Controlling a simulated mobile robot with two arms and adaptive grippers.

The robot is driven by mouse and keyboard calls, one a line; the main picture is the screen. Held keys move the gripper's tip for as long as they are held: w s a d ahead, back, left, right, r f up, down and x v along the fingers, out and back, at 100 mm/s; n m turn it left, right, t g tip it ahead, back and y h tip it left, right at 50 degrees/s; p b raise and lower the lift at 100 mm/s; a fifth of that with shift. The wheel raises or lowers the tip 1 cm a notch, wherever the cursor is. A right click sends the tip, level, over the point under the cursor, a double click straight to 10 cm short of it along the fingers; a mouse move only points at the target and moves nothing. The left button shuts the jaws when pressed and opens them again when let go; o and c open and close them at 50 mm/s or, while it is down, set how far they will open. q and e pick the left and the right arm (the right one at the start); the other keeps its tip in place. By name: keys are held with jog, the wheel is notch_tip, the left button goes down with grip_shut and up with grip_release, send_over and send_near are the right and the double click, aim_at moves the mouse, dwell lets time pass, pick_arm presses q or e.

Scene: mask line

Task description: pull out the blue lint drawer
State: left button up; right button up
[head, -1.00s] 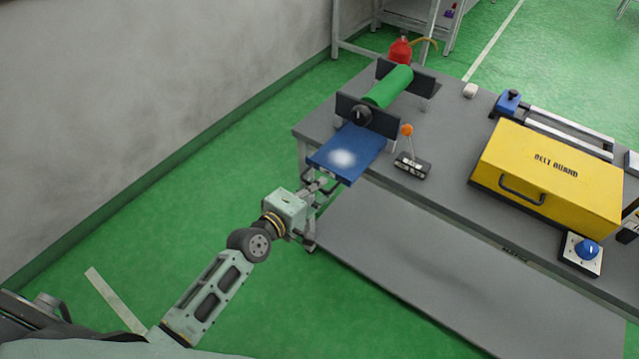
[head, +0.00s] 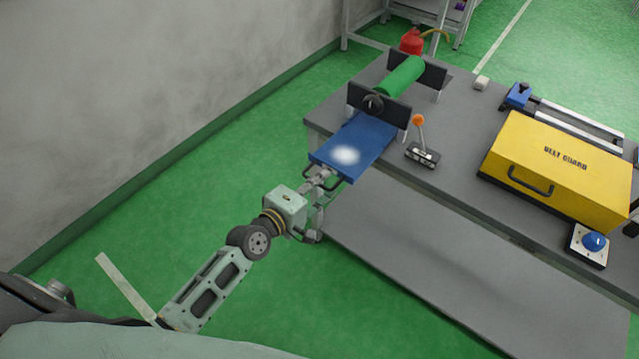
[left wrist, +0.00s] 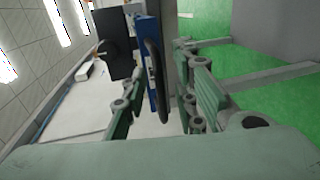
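The blue lint drawer (head: 374,140) sticks out over the table's near left edge, below the green roller, with a pale lint patch on top. Its dark handle (left wrist: 157,85) stands between the fingers of my left gripper (left wrist: 160,92) in the left wrist view. The drawer's blue front also shows in the left wrist view (left wrist: 145,60). My right gripper is not in view.
The grey table (head: 450,195) carries a green roller (head: 402,76), an orange-knobbed lever (head: 420,140), a yellow belt guard (head: 560,165) and a blue knob (head: 593,242). A lower shelf (head: 420,255) lies beneath. Green floor (head: 200,210) is clear left of the table.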

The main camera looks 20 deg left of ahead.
pick_arm(q)
jog(key=v, duration=1.2)
jog(key=shift+f, duration=0.1)
jog(key=s+a+f+m+g+y, duration=0.1)
jog(key=s+a+f+m+g, duration=0.2)
jog(key=f, duration=0.8)
jog(key=s+a+f+m+g+y, duration=0.15)
jog(key=s+f, duration=0.35)
jog(key=f, duration=0.5)
jog(key=s+a+f+m+g+y, duration=0.1)
jog(key=s+f+m+g+y, duration=0.2)
jog(key=f, duration=0.8)
jog(key=s+d+f+m+g, duration=0.1)
jog(key=s+f+m+g, duration=0.1)
jog(key=s+f, duration=0.3)
jog(key=s+f+m+g, duration=0.2)
jog(key=s+f+m, duration=0.2)
jog(key=s, duration=0.9)
jog(key=s+d+f+m+g, duration=0.1)
jog(key=s+f+m+g, duration=0.1)
jog(key=s+f, duration=0.4)
jog(key=s+m, duration=0.1)
jog(key=s, duration=0.1)
jog(key=shift+s+d, duration=0.4)
jog(key=shift+f, duration=0.1)
